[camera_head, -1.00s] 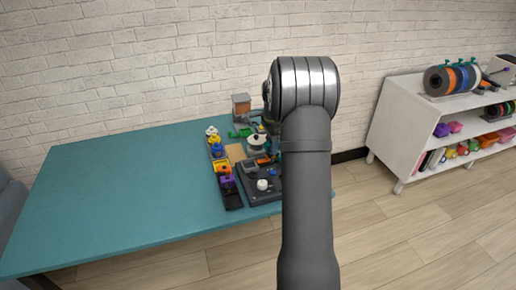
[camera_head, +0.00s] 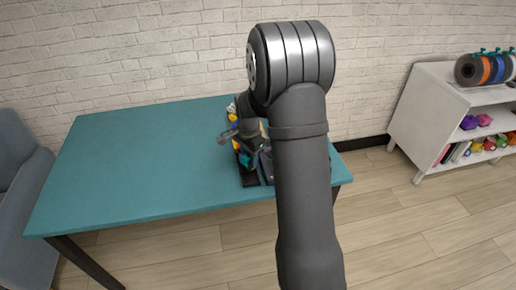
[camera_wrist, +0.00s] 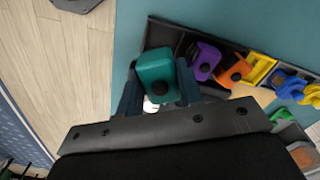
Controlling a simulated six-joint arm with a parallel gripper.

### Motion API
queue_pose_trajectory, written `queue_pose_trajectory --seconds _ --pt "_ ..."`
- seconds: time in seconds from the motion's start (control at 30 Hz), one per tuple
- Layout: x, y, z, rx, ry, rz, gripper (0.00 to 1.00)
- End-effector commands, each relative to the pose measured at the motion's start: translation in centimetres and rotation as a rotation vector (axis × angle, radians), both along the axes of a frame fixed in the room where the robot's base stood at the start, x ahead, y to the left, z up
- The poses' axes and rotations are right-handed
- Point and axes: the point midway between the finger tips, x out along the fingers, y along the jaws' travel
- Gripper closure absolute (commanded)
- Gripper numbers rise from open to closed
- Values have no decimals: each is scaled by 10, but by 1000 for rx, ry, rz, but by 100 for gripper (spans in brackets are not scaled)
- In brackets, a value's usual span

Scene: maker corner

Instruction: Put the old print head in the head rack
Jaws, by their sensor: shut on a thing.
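In the head view the teal head (camera_head: 245,160) shows small beneath my gripper, near the front end of the rack. The head rack (camera_wrist: 162,35) is a dark narrow tray with a purple, an orange, a yellow and further heads in a row. Its end slot beside the purple head looks empty. The teal head overlaps this end in the wrist view; I cannot tell if it touches.
The teal table (camera_head: 130,165) is clear to the left of the rack. The purple head (camera_wrist: 203,62) sits close to my right finger. A dark machine (camera_head: 266,165) on the table is mostly hidden by my arm. A white shelf (camera_head: 440,115) stands at the right.

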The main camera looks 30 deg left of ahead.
Motion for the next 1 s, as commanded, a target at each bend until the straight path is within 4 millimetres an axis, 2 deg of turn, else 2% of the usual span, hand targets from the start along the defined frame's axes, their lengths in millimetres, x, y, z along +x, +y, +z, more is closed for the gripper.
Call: queue_pose_trajectory --seconds 0.6,1.0 --pt "1 0 -53 -1 0 -2 92" --pt "1 0 -60 1 0 -3 92"
